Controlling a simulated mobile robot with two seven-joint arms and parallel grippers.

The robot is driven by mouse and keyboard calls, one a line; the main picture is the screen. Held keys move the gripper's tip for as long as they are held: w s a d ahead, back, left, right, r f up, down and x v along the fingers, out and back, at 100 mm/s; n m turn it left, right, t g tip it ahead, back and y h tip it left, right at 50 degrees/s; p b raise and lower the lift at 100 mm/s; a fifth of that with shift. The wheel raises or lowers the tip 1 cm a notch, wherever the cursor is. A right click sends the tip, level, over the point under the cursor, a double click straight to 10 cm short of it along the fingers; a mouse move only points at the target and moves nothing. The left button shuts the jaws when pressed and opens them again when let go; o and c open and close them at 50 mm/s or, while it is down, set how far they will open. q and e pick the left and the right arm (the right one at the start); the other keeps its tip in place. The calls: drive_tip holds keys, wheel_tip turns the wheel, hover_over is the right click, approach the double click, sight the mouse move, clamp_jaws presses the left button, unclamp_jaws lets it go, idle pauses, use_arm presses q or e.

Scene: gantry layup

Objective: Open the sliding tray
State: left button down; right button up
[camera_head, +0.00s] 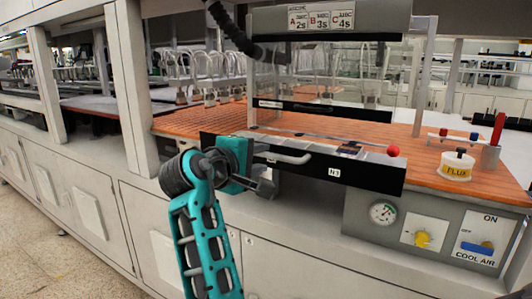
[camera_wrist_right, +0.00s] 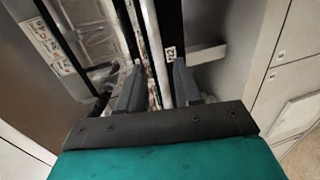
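The sliding tray (camera_head: 370,172) has a long black front with a white "N1" label and sits at the front edge of the orange worktop. Its grey bar handle (camera_head: 290,158) is on the left part of that front. My right gripper (camera_head: 265,183) is at the left end of the tray front, just left of and below the handle. In the right wrist view its fingers (camera_wrist_right: 156,88) are apart, with the dark tray edge running between and beyond them. I see no grip on the handle; contact is unclear. My left gripper is not in view.
A red ball (camera_head: 393,151) is at the tray's right end. A flux tub (camera_head: 456,167) stands on the worktop (camera_head: 490,182) at right. Below are a gauge (camera_head: 383,212) and yellow and blue switches. An upright post (camera_head: 130,90) stands left of my arm.

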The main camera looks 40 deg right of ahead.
drive_tip(key=v, duration=0.8)
drive_tip(key=shift+a, duration=0.35)
drive_tip(key=shift+s, duration=0.1)
